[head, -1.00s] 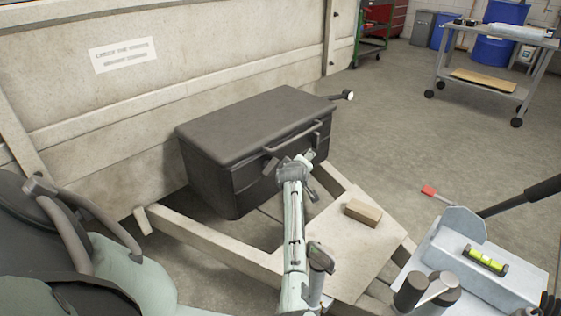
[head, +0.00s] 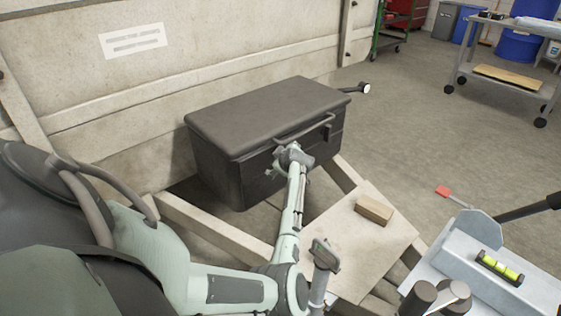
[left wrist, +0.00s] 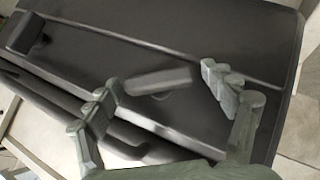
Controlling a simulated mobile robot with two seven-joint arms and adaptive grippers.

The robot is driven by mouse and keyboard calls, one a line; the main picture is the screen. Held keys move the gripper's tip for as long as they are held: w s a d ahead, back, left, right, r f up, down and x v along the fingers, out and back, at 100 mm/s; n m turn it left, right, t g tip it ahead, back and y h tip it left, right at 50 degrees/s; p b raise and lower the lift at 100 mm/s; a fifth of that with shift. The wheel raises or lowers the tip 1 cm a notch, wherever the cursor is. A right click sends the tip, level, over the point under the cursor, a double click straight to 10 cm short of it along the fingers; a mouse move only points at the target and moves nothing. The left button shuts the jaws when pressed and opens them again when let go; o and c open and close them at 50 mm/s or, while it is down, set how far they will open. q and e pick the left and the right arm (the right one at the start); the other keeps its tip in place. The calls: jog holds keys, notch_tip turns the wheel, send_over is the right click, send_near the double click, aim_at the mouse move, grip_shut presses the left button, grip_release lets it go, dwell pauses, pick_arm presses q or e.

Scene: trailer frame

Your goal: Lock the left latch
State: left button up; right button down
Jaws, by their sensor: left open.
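The black toolbox (head: 265,100) sits on the trailer frame with its lid down. A bar handle (head: 305,128) runs along its front. My left gripper (head: 290,155) is at the box front, near the handle's left end, and hides the left latch in the head view. In the left wrist view, my open left gripper (left wrist: 165,90) has its fingers spread on either side of a dark latch (left wrist: 158,82), apparently the left one. No grip on it shows. Another latch (left wrist: 27,35) is at upper left there. The right latch (head: 328,130) shows in the head view. My right gripper is out of view.
A wooden block (head: 374,209) lies on a pale board (head: 350,250) in front of the box. The trailer wall (head: 80,90) stands behind it. A grey hitch part with a yellow level (head: 500,267) is at lower right. Open floor lies to the right.

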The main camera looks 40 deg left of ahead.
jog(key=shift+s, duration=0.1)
pick_arm(q)
jog(key=c, duration=1.2)
jog(key=shift+o, duration=0.2)
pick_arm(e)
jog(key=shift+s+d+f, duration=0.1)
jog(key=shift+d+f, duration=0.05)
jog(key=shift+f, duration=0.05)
pick_arm(q)
jog(key=shift+w, duration=0.1)
jog(key=m+g+b, duration=0.2)
jog(key=g+b, duration=0.1)
jog(key=shift+f+g, duration=0.1)
jog(key=shift+g, duration=0.2)
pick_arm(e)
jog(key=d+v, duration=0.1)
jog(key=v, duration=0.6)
pick_arm(q)
jog(key=shift+m+g+b, duration=0.4)
jog(key=shift+g+b, duration=0.3)
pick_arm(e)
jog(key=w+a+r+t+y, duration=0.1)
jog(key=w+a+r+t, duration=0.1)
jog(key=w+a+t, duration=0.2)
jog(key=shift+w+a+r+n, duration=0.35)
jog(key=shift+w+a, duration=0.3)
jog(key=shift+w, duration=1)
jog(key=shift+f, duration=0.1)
